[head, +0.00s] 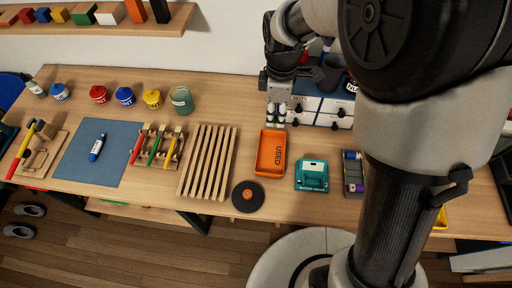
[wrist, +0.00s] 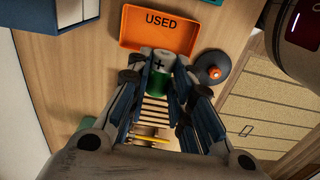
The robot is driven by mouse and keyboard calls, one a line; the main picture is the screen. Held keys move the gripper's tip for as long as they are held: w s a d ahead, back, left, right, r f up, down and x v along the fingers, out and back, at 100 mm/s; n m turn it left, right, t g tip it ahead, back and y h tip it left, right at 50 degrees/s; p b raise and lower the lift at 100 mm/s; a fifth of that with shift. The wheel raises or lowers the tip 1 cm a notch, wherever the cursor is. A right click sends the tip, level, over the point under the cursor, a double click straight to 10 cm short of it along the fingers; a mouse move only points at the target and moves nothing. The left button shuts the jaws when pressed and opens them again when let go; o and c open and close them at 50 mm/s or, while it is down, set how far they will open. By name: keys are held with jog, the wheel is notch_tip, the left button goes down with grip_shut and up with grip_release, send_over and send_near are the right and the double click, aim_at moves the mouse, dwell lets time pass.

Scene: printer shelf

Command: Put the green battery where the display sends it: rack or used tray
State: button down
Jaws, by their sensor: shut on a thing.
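In the wrist view my gripper (wrist: 160,72) is shut on the green battery (wrist: 157,85). The battery's pale end with a plus mark faces up in the picture, and the fingers cover its sides. The orange used tray (wrist: 158,42) lies just beyond the fingertips in that view. In the head view the used tray (head: 260,154) looks empty. The teal battery tester (head: 312,185) stands right of the tray; its pale display (head: 313,166) is too small to read. A grey rack (head: 359,187) with a purple battery stands farther right, partly hidden by my arm.
A slatted wooden stand (head: 207,160) lies left of the tray. A dark disc (head: 239,204) with an orange centre is near the front edge. White drawers (head: 329,112) stand behind. A blue mat (head: 83,160) and jars are on the left.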

aim_at(271, 155)
jog(key=shift+w+a, duration=0.15)
jog(key=shift+a, duration=0.1)
notch_tip(271, 155, down, 19)
jog(key=b, duration=0.5)
jog(key=shift+d+f+b, duration=0.1)
jog(key=shift+f+b, duration=0.05)
jog(key=shift+b, duration=0.2)
jog(key=shift+f, duration=0.35)
jog(key=c, duration=1.4)
grip_release()
jog(key=shift+r, duration=0.15)
